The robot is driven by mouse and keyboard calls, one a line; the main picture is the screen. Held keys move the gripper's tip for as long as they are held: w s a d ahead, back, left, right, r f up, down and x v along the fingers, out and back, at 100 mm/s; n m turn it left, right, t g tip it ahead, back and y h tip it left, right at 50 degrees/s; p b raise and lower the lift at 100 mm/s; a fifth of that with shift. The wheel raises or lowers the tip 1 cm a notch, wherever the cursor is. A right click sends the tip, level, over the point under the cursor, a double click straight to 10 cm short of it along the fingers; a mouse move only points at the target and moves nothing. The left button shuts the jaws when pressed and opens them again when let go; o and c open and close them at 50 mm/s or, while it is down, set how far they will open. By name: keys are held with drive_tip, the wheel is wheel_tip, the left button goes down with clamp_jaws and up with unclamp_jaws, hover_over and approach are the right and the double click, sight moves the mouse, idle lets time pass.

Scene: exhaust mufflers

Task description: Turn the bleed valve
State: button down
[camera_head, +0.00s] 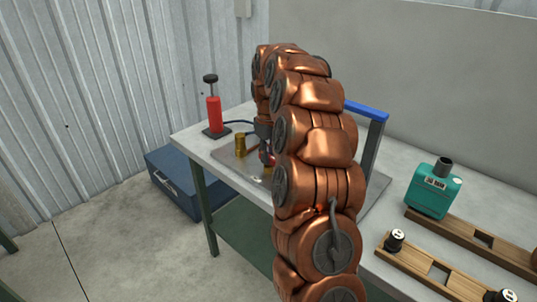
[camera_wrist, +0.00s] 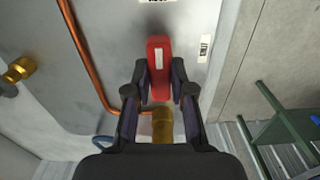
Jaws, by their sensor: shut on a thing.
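The bleed valve shows in the wrist view as a red lever handle (camera_wrist: 158,66) with a pale label, in line with a brass body (camera_wrist: 162,127) nearer the camera. My gripper (camera_wrist: 159,84) has its two dark fingers on either side of the red handle and is shut on it. The handle points straight up in the picture. In the head view my copper-coloured arm hides most of the gripper and the valve; a bit of red (camera_head: 267,155) shows beside the arm, over the metal plate (camera_head: 229,155).
A copper pipe (camera_wrist: 88,60) and a brass fitting (camera_wrist: 18,70) lie left of the handle in the wrist view. In the head view, a red hand pump (camera_head: 214,115), a brass cylinder (camera_head: 240,145), a blue-topped frame (camera_head: 368,112) and a teal device (camera_head: 433,190) stand on the bench.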

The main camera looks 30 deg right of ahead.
idle(0.4)
drive_tip(key=c, duration=1)
unclamp_jaws()
wheel_tip(320, 180, up, 12)
idle(0.4)
